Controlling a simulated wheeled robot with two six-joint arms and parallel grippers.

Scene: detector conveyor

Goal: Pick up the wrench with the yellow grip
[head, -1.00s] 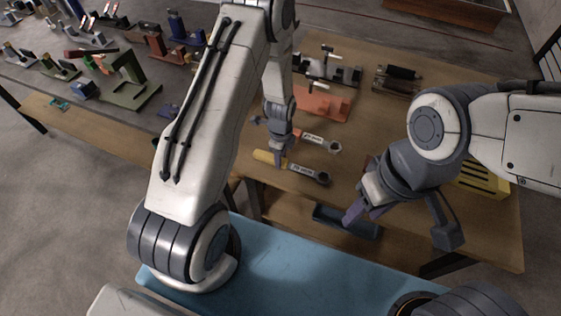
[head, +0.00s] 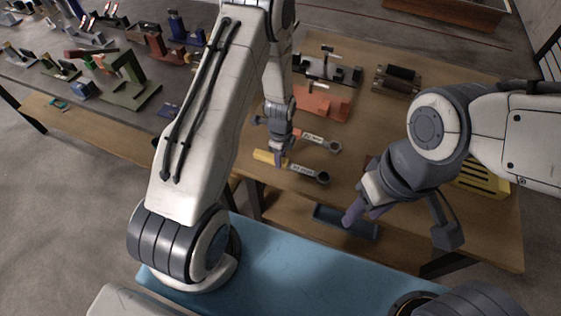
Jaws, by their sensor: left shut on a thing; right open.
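The wrench with the yellow grip (head: 309,172) lies near the front edge of the wooden table, its yellow end to the left and its grey ring end to the right. My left gripper (head: 280,160) is shut on it at the yellow grip, coming down from above. I cannot tell whether the wrench is clear of the table top. A second wrench with an orange-red grip (head: 318,140) lies just behind it. My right gripper (head: 362,212) is open and empty, at the right, in front of the table's edge.
An orange-red block fixture (head: 322,103) and a grey fixture (head: 330,72) stand behind the wrenches. A yellow slotted thing (head: 484,180) is partly behind my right arm. A dark tray (head: 346,222) sits on the lower shelf. The table's middle right is clear.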

